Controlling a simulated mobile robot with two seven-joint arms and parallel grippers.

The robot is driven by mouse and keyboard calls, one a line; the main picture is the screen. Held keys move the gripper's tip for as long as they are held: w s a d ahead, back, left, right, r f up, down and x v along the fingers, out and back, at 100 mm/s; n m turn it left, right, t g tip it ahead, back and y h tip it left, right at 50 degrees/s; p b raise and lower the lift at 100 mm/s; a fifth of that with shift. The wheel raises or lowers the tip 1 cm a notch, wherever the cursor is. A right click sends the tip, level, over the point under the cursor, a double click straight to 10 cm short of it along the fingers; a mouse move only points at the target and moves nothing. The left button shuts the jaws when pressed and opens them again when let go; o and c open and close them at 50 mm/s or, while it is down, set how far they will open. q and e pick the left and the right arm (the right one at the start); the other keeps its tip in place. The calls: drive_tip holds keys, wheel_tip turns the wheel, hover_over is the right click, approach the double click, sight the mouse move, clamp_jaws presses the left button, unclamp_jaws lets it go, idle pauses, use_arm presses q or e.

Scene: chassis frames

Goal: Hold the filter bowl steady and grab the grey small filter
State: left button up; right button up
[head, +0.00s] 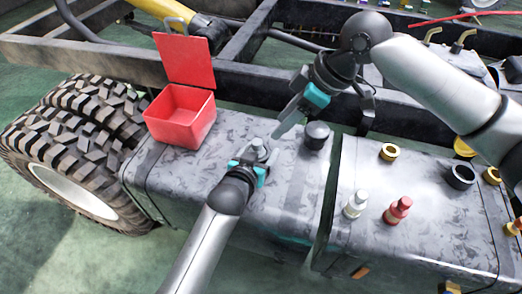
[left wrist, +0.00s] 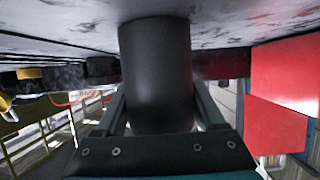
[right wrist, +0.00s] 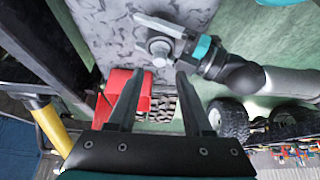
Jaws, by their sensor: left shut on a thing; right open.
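My left gripper (head: 256,160) is low over the left tank top and shut on the filter bowl, a dark cylinder (left wrist: 155,70) that fills the middle of the left wrist view. A small grey round piece (head: 258,146) shows at its top; it also shows in the right wrist view (right wrist: 160,47), between the left fingers. I take it for the grey small filter, but cannot tell how it sits on the bowl. My right gripper (right wrist: 160,76) is open and empty. It hangs above and to the right of the left gripper in the head view, its fingers pointing towards it.
An open red box (head: 180,118) stands left of the left gripper. A black cap (head: 316,134) sits close to its right. On the right tank are a white bottle (head: 355,204), a red bottle (head: 398,209) and several rings. Dark frame rails run behind.

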use_arm(q)
drive_tip(key=c, duration=0.9)
drive_tip(key=shift+c, duration=0.4)
use_arm(e)
drive_tip(key=shift+o, duration=1.3)
drive_tip(key=shift+s+a+n+h, duration=0.3)
drive_tip(key=shift+a+n, duration=0.2)
drive_tip(key=shift+n, duration=0.5)
drive_tip(key=n+t+h, duration=0.3)
drive_tip(key=n+h, duration=0.2)
drive_tip(key=n, duration=1.3)
approach(257, 142)
drive_tip(key=shift+n, duration=0.3)
drive_tip(key=x, duration=0.9)
drive_tip(key=shift+w+f, duration=0.1)
drive_tip(key=shift+f, duration=0.1)
